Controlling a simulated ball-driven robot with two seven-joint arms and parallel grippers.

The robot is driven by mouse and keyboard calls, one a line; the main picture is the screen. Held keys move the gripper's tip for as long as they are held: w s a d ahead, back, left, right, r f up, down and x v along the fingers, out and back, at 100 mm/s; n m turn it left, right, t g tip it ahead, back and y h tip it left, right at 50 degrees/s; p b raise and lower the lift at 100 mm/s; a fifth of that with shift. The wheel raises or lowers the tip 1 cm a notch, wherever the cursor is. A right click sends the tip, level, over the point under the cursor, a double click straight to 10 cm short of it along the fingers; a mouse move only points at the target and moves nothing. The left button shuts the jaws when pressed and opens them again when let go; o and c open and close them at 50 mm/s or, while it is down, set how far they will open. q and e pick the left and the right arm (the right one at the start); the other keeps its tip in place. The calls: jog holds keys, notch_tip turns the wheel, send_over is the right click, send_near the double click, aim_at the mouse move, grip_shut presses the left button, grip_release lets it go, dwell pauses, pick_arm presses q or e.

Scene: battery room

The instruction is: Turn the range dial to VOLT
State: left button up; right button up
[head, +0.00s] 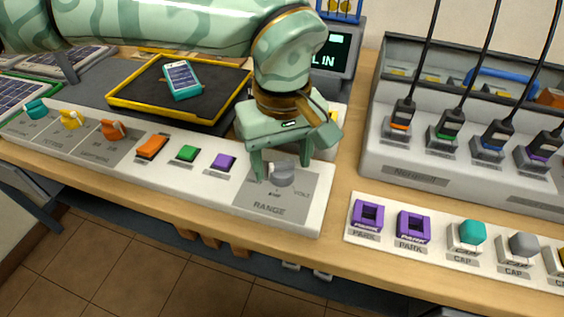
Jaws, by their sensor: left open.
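The range dial (282,173) is a grey knob on the panel plate marked RANGE (269,202), at the right end of the white control strip. A mark reading VOLT stands to the right of the knob. My left gripper (281,170) comes down from above with its jaws open, one finger on the left of the knob and the other on its right. I cannot tell whether the fingers touch it. The gripper body hides the area behind the dial. My right gripper is not in view.
A black tray (140,97) with a teal device sits behind. A grey dock with cabled plugs (446,130) and a strip of caps (465,235) lie right.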

pick_arm(q)
jog(key=shift+f, duration=0.4)
jog(key=shift+c, duration=1)
jog(key=c, duration=0.8)
jog(key=shift+o, duration=0.3)
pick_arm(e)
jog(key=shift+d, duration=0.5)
pick_arm(q)
jog(key=shift+r, duration=0.1)
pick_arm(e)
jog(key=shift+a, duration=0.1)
